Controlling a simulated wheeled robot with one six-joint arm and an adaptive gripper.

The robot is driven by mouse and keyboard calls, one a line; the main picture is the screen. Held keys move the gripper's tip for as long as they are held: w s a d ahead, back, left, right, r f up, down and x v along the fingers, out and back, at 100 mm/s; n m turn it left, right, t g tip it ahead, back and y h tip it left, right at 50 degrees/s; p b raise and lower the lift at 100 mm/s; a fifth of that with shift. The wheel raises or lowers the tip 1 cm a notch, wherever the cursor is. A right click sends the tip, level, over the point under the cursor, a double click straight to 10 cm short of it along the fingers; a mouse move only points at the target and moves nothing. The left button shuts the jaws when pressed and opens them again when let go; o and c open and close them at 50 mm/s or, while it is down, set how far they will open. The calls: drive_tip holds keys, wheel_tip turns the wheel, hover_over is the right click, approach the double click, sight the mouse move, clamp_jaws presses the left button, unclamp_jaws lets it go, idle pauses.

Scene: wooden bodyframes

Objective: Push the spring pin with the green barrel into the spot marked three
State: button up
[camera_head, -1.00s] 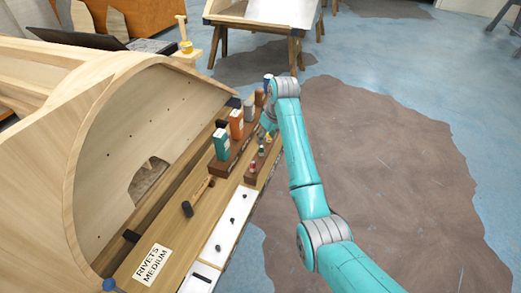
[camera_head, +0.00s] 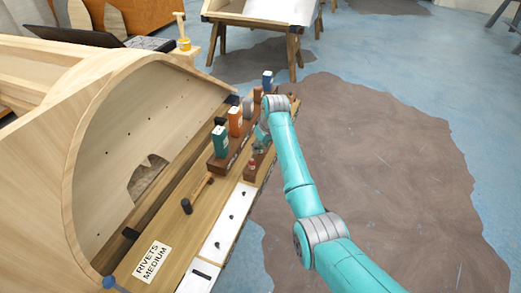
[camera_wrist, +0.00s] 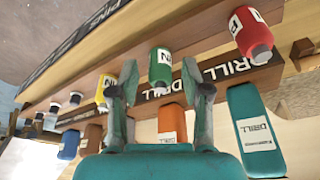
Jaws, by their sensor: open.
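In the wrist view, the pin with the green barrel (camera_wrist: 160,66) stands in the row of pins on the wooden rack, with a white label on its barrel. My gripper (camera_wrist: 160,78) is open, with one finger on each side of the green barrel; I cannot tell whether they touch it. A yellow pin (camera_wrist: 104,90) is to the left and a red pin (camera_wrist: 252,35) to the right. In the head view, my gripper (camera_head: 263,132) is at the rack, where my arm hides the green barrel; the red pin (camera_head: 252,163) shows. I see no legible mark three.
Drill boxes stand in a row behind the pins: teal (camera_head: 220,142), orange (camera_head: 235,121), grey and blue (camera_head: 267,80). A hammer (camera_head: 197,194) and a "RIVETS MEDIUM" label (camera_head: 152,263) lie on the bench. A white strip (camera_head: 222,238) with dark pieces runs along its front edge.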

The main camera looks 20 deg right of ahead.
sight(261, 146)
clamp_jaws()
drive_tip(key=shift+r, duration=0.8)
idle(0.5)
drive_tip(key=shift+r, duration=1.45)
